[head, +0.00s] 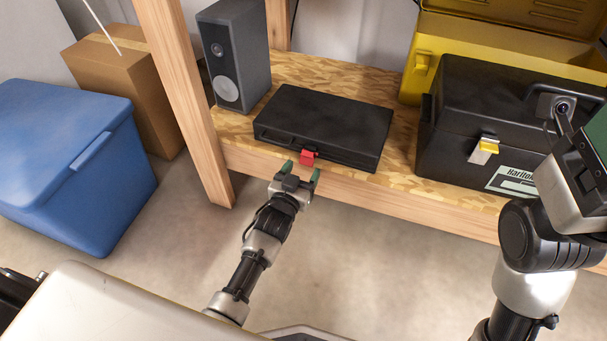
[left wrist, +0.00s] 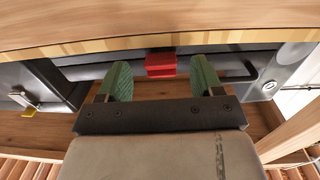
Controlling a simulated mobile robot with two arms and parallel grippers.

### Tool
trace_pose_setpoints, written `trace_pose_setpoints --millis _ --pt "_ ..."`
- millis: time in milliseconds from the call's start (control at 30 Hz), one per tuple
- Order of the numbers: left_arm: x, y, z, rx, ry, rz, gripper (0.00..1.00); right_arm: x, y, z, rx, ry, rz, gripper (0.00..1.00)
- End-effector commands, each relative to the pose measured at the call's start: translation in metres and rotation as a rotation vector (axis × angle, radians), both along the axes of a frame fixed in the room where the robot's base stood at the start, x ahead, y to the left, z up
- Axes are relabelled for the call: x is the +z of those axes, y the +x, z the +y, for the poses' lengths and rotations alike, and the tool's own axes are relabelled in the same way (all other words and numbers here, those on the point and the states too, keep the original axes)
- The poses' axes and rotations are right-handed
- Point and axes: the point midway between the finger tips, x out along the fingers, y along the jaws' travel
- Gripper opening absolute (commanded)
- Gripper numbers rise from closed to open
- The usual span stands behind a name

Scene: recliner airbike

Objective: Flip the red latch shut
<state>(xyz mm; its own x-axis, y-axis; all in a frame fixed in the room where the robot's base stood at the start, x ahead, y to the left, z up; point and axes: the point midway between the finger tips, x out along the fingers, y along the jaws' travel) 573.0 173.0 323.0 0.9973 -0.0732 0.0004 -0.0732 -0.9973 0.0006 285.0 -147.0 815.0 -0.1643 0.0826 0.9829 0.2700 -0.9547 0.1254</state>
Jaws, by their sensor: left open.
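The red latch (head: 308,156) is on the front side of a flat black case (head: 325,118), which lies closed on the wooden shelf. In the left wrist view the latch (left wrist: 160,65) sticks out as a red block between my fingers' directions. My left gripper (head: 300,170) is open, its green fingertips just in front of and below the latch. In the left wrist view the two fingers (left wrist: 161,80) stand either side of the latch, with nothing held. Contact with the latch cannot be told. My right gripper (head: 597,140) is cut off by the right edge; its jaw state is unclear.
A black speaker (head: 238,55) stands left of the case. A black toolbox (head: 480,120) with a yellow latch and an open yellow box (head: 510,50) stand right. A wooden post (head: 182,95) rises at left. A blue bin (head: 65,150) and cardboard box (head: 125,80) are on the floor.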

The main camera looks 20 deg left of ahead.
Motion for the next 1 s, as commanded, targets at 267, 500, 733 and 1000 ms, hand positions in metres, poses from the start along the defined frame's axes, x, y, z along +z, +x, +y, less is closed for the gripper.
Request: trace_pose_setpoints --millis 267,500,733,1000 --pt "0.000 0.013 -0.001 0.000 0.001 0.001 0.66 0.003 -0.004 0.000 -0.002 -0.002 -0.022 0.68" --pt "0.000 0.013 -0.001 0.000 0.001 0.001 0.55 0.003 -0.003 0.001 -0.002 -0.002 -0.021 0.68" --pt "0.000 0.012 -0.001 0.000 0.001 0.001 0.20 0.003 -0.004 0.001 -0.002 -0.002 -0.022 0.68" --pt "0.003 0.012 -0.001 0.000 0.002 0.015 0.17 0.010 -0.005 0.000 0.000 0.001 -0.027 0.68"
